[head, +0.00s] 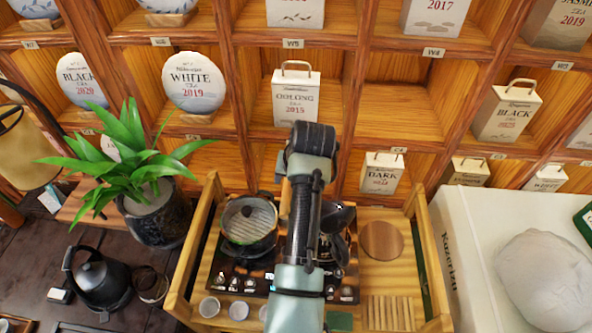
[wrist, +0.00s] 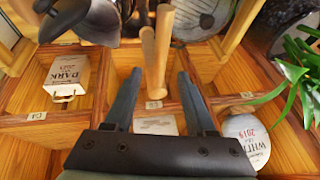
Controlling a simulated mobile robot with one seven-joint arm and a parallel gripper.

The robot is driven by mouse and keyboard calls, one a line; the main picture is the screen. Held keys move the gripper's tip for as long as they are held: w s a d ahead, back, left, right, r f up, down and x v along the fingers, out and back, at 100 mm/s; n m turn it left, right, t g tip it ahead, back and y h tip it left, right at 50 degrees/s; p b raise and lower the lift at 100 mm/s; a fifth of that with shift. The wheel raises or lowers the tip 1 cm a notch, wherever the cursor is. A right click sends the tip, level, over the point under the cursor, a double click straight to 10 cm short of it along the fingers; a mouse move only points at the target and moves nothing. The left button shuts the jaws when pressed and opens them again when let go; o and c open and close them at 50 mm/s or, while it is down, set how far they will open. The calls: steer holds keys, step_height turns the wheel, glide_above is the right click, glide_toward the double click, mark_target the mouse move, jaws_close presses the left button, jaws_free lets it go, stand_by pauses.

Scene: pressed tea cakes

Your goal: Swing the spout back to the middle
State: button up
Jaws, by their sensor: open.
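Pale wooden rods (wrist: 162,42) stand between my gripper's (wrist: 159,74) two fingers in the wrist view. They look like the spout and its post, but I cannot tell clearly which is which. My gripper is open, with a finger on each side of the rods and gaps showing. In the head view my arm hides the gripper and most of the rods. A sliver of pale wood (head: 284,199) shows just left of the arm. Which way the spout points is hard to tell.
A wooden tray (head: 186,268) holds a lidded pot (head: 247,222), small white cups (head: 209,306), a round board (head: 381,241) and a dark vessel (head: 338,216). Shelves with tea boxes (head: 296,97) rise behind. A plant (head: 150,190) stands left, a white box (head: 470,250) right.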

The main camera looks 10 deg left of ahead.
steer(key=b+v, duration=0.1)
steer(key=v, duration=0.7)
steer(key=w+d+r+t+h+b, duration=0.1)
steer(key=d+r+t, duration=0.2)
steer(key=r+t, duration=0.7)
steer(key=w+d+r+t+b, duration=0.1)
steer(key=w+d+r+t, duration=0.15)
steer(key=r, duration=1.35)
steer(key=s+d+r+t+h, duration=0.1)
steer(key=s+d+r+t, duration=0.1)
steer(key=s+r+t, duration=0.3)
steer(key=s+d+r+m+t+b, duration=0.1)
steer(key=s+r+t, duration=0.4)
steer(key=s+r, duration=0.9)
steer(key=shift+d+r+t+h, duration=0.35)
steer(key=shift+r+h, duration=0.05)
steer(key=shift+r, duration=0.05)
steer(key=shift+s, duration=0.1)
